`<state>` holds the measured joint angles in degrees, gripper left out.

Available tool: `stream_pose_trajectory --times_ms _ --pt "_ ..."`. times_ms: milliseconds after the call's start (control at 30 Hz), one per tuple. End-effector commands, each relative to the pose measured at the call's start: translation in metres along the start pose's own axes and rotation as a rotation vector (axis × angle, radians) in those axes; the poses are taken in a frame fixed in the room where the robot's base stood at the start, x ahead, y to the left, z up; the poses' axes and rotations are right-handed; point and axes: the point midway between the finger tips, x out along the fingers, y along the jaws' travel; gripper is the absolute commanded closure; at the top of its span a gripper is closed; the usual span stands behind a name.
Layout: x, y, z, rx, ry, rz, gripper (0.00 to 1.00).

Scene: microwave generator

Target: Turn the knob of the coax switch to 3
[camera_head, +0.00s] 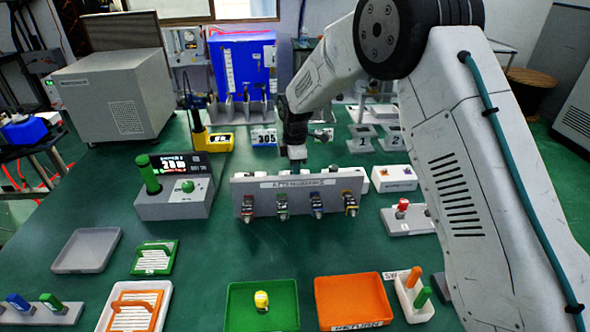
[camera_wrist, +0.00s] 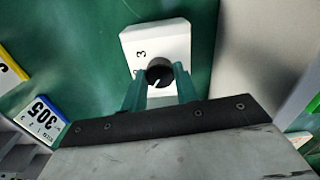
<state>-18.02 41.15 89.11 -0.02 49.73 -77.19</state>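The coax switch is a white box (camera_wrist: 157,42) in the wrist view, with a printed 3 and another mark, partly hidden, lower left of it. Its round black knob (camera_wrist: 160,70) has a white pointer line that slants down and left in the picture. My gripper (camera_wrist: 161,80) has its two teal fingers on either side of the knob, very close to it. I cannot tell whether they press on it. In the head view my gripper (camera_head: 297,155) points down behind the grey connector panel, and the switch cannot be made out clearly there.
The connector panel (camera_head: 300,190) stands in front of my gripper. A 305 display (camera_head: 264,137) stands to the left, also in the wrist view (camera_wrist: 42,119). A white box (camera_head: 395,178) is to the right. Trays, one orange (camera_head: 352,302), lie at the front.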

Motion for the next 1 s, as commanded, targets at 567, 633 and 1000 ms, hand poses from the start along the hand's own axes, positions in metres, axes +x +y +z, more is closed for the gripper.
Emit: stream_pose_trajectory --times_ms 567,633,1000 --pt "-0.0002 0.0001 0.0 0.192 0.0 0.0 0.93" --pt "-0.0002 0.0002 0.0001 0.252 0.0 0.0 0.93" --pt "-0.0002 0.0002 0.0 0.603 0.0 0.0 0.93"
